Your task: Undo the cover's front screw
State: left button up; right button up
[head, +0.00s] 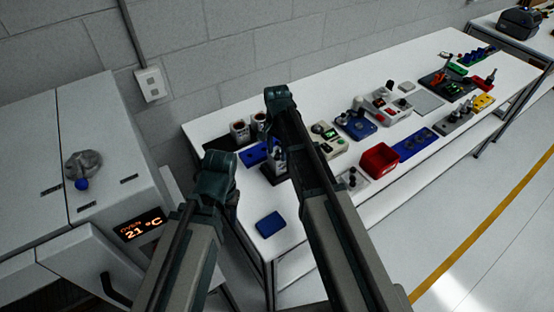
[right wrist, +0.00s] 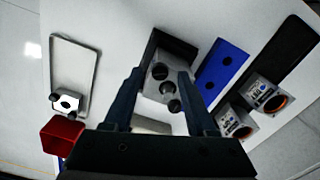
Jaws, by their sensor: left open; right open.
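In the right wrist view, a grey block with several dark round knobs or screw heads (right wrist: 160,82) sits on a black base (right wrist: 172,45). I cannot tell which one is the cover's front screw. My right gripper (right wrist: 161,76) is open, its two fingers on either side of the block in the picture. Nothing is visibly held, and contact cannot be judged. In the head view the unit (head: 280,157) is partly hidden by my right arm. My left gripper (head: 231,190) hangs off the bench's left end, open, its fingers mostly hidden by its wrist.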

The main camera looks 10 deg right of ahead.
pick_arm(q)
jog(key=shift+f, duration=0.4)
pick_arm(e)
jog(key=shift+f, duration=0.4)
grip_shut()
jog(key=shift+n, duration=0.3)
jog(key=n, duration=0.3)
jog(key=shift+n, duration=0.4)
jog(key=n, duration=0.4)
jog(key=shift+n, duration=0.3)
jog(key=n, duration=0.4)
jog(key=shift+n, duration=2.1)
